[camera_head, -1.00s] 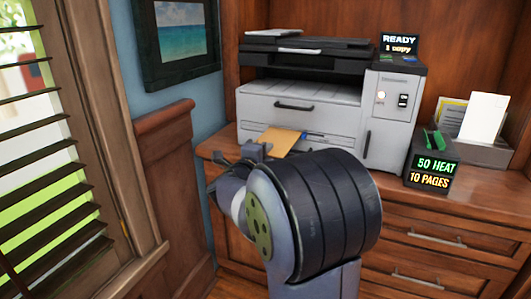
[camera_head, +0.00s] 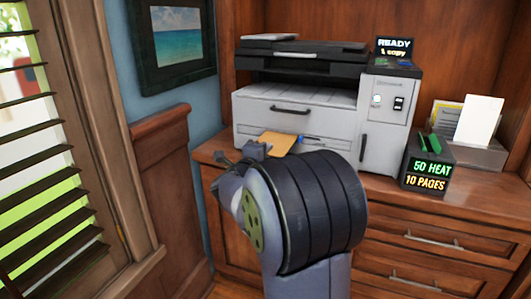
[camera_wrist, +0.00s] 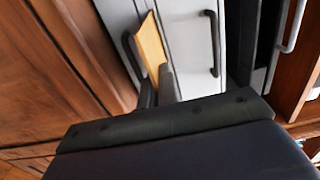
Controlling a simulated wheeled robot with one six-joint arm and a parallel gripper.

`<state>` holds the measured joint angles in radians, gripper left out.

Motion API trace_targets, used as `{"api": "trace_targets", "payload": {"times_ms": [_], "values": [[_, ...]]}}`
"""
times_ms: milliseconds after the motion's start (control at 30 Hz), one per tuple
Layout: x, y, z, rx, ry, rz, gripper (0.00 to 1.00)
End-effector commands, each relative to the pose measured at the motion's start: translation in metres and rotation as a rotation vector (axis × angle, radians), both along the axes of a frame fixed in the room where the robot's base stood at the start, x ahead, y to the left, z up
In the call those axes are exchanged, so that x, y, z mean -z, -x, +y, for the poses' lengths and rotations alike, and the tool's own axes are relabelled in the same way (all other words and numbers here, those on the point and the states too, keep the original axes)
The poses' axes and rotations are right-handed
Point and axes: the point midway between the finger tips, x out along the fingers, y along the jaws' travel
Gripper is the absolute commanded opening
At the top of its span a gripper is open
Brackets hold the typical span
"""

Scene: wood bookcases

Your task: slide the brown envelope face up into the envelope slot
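The brown envelope (camera_head: 278,143) is low at the printer's front left, its tan face turned up toward the head camera. In the wrist view the envelope (camera_wrist: 150,45) shows as a narrow tan strip between the two dark fingers of my gripper (camera_wrist: 158,90). The fingers are close on either side of its near end and appear to clasp it. In the head view my gripper (camera_head: 243,156) is at the envelope's left edge, partly masked by my arm. The grey printer (camera_head: 300,120) stands behind. I cannot make out which opening is the envelope slot.
A small blue and dark item (camera_head: 311,140) is just right of the envelope. A box reading "50 HEAT" and "10 PAGES" (camera_head: 428,172) stands right of the printer, before a paper holder (camera_head: 480,152). Wood panelling (camera_head: 165,190) and window blinds (camera_head: 35,150) close off the left.

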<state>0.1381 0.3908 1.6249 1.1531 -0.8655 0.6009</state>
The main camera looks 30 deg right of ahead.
Motion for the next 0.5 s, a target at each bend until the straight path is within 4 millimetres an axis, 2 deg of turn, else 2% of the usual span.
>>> {"api": "trace_targets", "payload": {"times_ms": [367,500], "values": [[0.0001,-0.0057,-0.0078,0.001,0.000,0.000,0.00],[0.0000,-0.0056,-0.0075,0.000,0.000,0.000,0.12]]}}
